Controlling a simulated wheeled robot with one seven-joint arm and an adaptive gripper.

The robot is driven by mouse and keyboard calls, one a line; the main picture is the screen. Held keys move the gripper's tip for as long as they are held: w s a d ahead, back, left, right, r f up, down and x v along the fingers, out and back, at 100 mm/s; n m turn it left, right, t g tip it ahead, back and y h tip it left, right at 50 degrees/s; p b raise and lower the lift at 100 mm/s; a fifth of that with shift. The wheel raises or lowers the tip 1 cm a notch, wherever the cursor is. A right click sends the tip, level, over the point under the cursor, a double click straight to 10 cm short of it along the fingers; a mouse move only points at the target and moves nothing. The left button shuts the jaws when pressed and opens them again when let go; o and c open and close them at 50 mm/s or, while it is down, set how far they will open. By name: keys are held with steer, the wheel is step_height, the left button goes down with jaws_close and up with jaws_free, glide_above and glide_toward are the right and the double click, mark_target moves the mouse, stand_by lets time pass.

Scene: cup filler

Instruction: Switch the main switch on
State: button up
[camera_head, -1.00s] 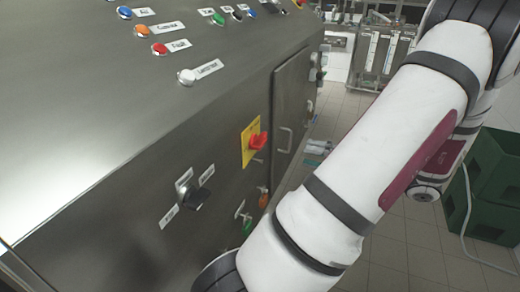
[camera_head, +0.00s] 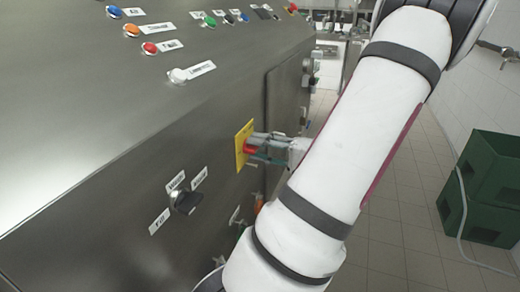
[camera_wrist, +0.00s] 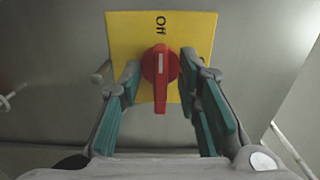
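The main switch is a red rotary knob (camera_wrist: 160,67) on a yellow plate (camera_wrist: 118,40), mounted on the machine's steel side panel. The word "Off" is printed on the plate above the knob in the wrist view, and the knob's handle lies in line with it. The knob (camera_head: 250,150) and plate (camera_head: 240,155) also show in the head view, partly covered by my gripper (camera_head: 265,147). In the wrist view my gripper (camera_wrist: 161,80) is open, with one teal-padded finger on each side of the knob and a gap visible on both sides.
A black selector switch (camera_head: 186,202) with labels sits lower left on the same panel. Coloured buttons (camera_head: 150,48) and a white button (camera_head: 178,76) line the top edge. Green crates (camera_head: 490,165) stand at the right by the wall.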

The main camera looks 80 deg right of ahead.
jaws_close()
steer(key=shift+m+p, duration=0.4)
steer(key=shift+p, duration=0.05)
steer(key=m+p, duration=0.5)
steer(key=shift+r+p, duration=0.1)
steer(key=shift+p, duration=0.2)
steer(key=m+p, duration=0.4)
steer(key=m, duration=0.2)
steer(key=shift+s+m+p, duration=0.1)
steer(key=shift+m+p, duration=0.3)
steer(key=m+p, duration=0.3)
steer(key=m, duration=0.2)
steer(key=shift+f, duration=0.2)
steer(key=shift+m, duration=0.4)
